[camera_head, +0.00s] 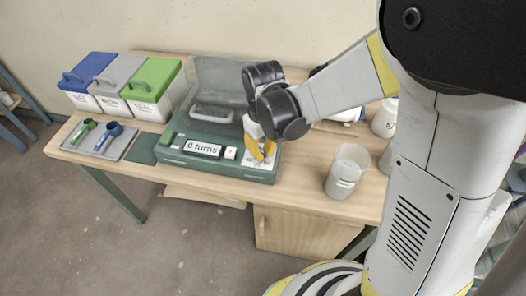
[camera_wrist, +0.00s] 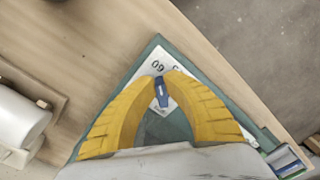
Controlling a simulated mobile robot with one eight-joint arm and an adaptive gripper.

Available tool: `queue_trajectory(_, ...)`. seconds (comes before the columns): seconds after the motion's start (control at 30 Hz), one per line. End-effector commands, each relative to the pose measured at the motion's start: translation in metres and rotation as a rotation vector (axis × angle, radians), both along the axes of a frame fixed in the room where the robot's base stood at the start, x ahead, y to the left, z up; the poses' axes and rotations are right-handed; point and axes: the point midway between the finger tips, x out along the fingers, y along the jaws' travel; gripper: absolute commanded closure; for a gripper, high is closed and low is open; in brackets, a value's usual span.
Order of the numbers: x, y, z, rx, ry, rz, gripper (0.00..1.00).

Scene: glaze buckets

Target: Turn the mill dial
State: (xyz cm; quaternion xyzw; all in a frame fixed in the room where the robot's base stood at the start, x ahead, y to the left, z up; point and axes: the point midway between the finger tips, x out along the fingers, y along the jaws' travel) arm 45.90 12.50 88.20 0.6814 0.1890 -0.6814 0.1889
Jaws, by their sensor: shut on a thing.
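The mill (camera_head: 200,169) is a green box with a clear raised lid, standing on the table. Its front display (camera_head: 203,148) reads "0 turns". The mill dial (camera_wrist: 161,92) shows in the wrist view as a small blue knob with a white mark on a white plate (camera_wrist: 152,64) with printed numbers. My gripper (camera_head: 262,153) is over the right front corner of the mill. In the wrist view its yellow fingers (camera_wrist: 162,84) are shut on the dial, one on each side. The fingers hide part of the plate.
Buckets with blue, grey and green lids (camera_head: 152,80) stand at the left back. A tray (camera_head: 107,143) with a green and a blue scoop lies at the left front. A clear beaker (camera_head: 345,173) stands right of the mill.

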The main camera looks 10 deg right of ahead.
Motion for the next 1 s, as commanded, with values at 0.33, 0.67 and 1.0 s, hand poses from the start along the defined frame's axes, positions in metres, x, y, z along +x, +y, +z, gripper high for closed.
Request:
queue_trajectory(0.33,0.0,0.0,0.0,-0.001,0.001,-0.001,0.66)
queue_trajectory(0.67,0.0,0.0,0.004,0.0,0.0,-0.002,0.66)
queue_trajectory(1.0,-0.001,0.0,0.07,0.0,0.0,-0.002,0.66)
